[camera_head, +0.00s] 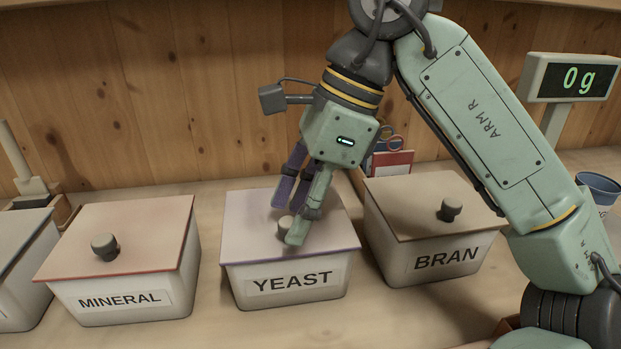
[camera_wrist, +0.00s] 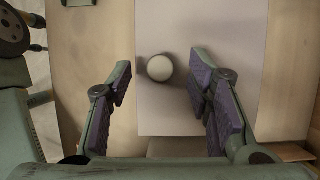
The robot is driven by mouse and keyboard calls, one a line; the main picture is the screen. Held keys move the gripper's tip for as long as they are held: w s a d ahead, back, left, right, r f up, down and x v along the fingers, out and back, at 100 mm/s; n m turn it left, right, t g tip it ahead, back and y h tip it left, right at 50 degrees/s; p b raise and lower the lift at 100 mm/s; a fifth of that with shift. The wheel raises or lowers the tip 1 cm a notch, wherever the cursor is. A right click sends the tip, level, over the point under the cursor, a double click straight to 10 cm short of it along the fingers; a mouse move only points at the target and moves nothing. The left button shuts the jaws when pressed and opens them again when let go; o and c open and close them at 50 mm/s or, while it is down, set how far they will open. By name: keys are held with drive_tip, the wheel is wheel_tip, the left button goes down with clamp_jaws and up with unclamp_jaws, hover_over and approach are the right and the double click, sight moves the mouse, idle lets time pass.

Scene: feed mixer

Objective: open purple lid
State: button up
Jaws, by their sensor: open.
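The purple-edged lid (camera_head: 240,222) lies flat and closed on the bin labelled YEAST (camera_head: 290,283) in the head view. Its round knob (camera_head: 284,224) is partly hidden behind a finger there. I cannot tell how far the fingertips are above the lid.
The MINERAL bin (camera_head: 120,295) with a red-edged lid stands to the left, and the BRAN bin (camera_head: 445,262) to the right, with narrow gaps between. A scale display (camera_head: 570,78) reads 0 g. A wooden wall closes the back.

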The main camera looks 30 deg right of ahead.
drive_tip(key=shift+a+f, duration=0.25)
drive_tip(key=shift+f, duration=0.35)
drive_tip(key=shift+c, duration=0.5)
clamp_jaws()
